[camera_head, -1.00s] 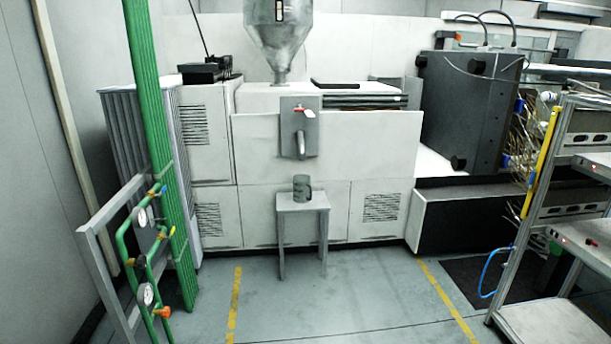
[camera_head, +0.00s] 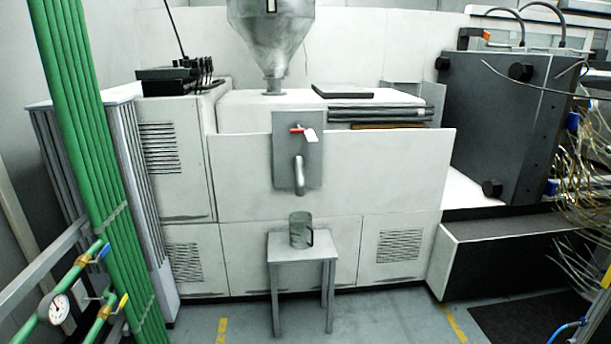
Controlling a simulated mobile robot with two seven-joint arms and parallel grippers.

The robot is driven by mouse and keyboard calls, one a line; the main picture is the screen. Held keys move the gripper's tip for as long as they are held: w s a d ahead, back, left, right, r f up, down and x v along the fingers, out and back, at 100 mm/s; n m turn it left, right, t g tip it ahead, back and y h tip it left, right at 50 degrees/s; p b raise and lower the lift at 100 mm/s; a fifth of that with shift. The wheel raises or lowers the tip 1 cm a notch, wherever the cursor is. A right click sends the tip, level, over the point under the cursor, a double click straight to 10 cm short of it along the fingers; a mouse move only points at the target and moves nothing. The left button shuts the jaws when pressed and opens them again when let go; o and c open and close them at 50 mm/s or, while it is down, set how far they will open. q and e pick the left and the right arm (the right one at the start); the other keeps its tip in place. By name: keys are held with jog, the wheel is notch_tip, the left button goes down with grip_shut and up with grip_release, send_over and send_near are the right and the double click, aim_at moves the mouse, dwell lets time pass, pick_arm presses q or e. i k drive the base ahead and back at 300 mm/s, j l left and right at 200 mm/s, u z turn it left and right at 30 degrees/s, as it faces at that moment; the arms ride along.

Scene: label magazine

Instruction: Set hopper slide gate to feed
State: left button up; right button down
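The hopper (camera_head: 271,40) is a grey metal cone that narrows to a short neck on top of the white machine (camera_head: 240,165). On the machine's front is a grey plate (camera_head: 284,128) with a small red handle (camera_head: 297,130), a white tag (camera_head: 311,135) beside it and a curved metal spout (camera_head: 299,175) below. The red handle lies roughly level. I cannot tell for sure which part is the slide gate. Neither of my grippers is in view.
A grey stool (camera_head: 301,246) with a grey mug (camera_head: 300,230) on it stands under the spout. Green pipes (camera_head: 90,150) with a gauge (camera_head: 59,308) rise at the left. A dark press block (camera_head: 505,120) and loose wires (camera_head: 580,170) are at the right. Floor shows either side of the stool.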

aim_at(295, 131)
jog(key=i, duration=1.65)
jog(key=i+z, duration=0.15)
jog(key=i, duration=0.45)
jog(key=i+j+z, duration=0.15)
jog(key=i, duration=0.45)
